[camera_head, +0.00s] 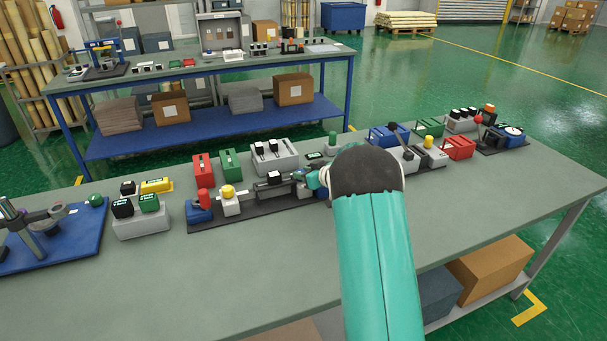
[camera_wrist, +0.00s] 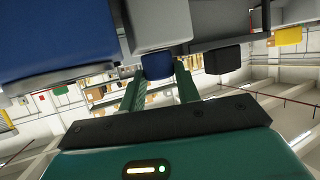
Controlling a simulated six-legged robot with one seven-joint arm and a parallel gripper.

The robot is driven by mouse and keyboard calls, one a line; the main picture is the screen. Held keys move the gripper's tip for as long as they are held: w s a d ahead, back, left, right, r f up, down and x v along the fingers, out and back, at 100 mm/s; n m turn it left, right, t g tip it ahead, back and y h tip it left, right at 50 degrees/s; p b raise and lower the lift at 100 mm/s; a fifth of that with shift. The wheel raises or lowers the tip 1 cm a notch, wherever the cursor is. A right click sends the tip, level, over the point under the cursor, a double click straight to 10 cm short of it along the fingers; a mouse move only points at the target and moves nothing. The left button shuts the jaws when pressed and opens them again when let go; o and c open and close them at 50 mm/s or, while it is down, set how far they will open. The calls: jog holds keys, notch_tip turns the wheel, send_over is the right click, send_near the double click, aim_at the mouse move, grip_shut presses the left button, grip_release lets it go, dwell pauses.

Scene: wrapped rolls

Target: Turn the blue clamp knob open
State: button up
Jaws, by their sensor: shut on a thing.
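The blue clamp knob (camera_wrist: 157,66) shows in the wrist view below a grey block (camera_wrist: 158,22), between the tips of my gripper's two green fingers. My gripper (camera_wrist: 161,76) is shut on the knob. In the head view, my gripper (camera_head: 318,180) reaches in at the right part of a grey clamp device on a dark base plate (camera_head: 255,218). The knob itself cannot be made out there. How far the knob is turned cannot be told.
A large blue block (camera_wrist: 60,35) and a black knob (camera_wrist: 222,60) flank the grip. Red (camera_head: 203,167) and green (camera_head: 231,164) blocks stand behind the plate. Several devices crowd the bench's right end. The bench front (camera_head: 250,290) is clear.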

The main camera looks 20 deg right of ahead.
jog(key=n+g+y, duration=0.2)
jog(key=n+y, duration=0.1)
jog(key=shift+w+d+n+y, duration=0.15)
jog(key=shift+d+n+y, duration=0.15)
jog(key=shift+w+d+n+g+y, duration=0.1)
jog(key=shift+w+n+g+y, duration=0.05)
jog(key=shift+n+g+y, duration=1.4)
jog(key=shift+n, duration=0.25)
jog(key=o, duration=1)
jog(key=v, duration=1.3)
jog(key=shift+d+r, duration=0.25)
jog(key=shift+r, duration=0.05)
